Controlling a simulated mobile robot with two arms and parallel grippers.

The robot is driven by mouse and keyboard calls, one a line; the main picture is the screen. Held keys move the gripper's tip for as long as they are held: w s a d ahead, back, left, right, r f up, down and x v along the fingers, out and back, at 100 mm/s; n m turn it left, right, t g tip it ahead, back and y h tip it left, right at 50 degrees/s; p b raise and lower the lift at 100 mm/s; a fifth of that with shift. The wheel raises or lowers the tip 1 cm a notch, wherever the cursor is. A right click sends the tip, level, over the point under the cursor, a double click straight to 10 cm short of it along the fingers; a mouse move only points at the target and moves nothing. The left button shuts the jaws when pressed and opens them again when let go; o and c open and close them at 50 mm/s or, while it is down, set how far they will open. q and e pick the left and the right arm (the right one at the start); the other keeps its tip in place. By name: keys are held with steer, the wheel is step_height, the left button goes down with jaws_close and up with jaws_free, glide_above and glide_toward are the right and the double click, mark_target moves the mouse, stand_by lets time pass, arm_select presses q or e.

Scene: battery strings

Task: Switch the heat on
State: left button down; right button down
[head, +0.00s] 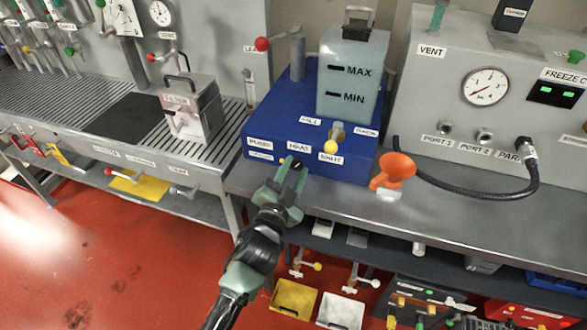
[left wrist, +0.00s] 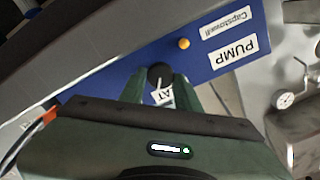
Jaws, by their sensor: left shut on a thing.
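The blue unit (head: 262,125) stands on the steel bench with labels on its front. The HEAT label (head: 299,147) is above a dark round knob (head: 297,163) near the unit's lower front edge. My left gripper (head: 291,170) reaches up to this knob, with its fingers closed around it. In the left wrist view the black knob (left wrist: 160,75) sits between the green fingertips, and a white label, partly hidden, shows behind it. The PUMP label (left wrist: 234,51) and a small yellow-orange button (left wrist: 184,43) are beside it. My right gripper is not in view.
A tank (head: 348,85) marked MAX and MIN and a red-knobbed lever (head: 262,44) are on the blue unit. A yellow-knobbed valve (head: 331,146) and an orange funnel (head: 398,167) are to the right. A FILTER box (head: 190,108) stands left.

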arm_select(q)
steer(key=shift+d+f+m, duration=0.1)
steer(key=shift+m, duration=2.2)
steer(key=c, duration=1.1)
jaws_free()
steer(key=shift+o, duration=0.2)
steer(key=v, duration=0.8)
steer(key=shift+b, duration=0.3)
steer(key=shift+w, duration=0.1)
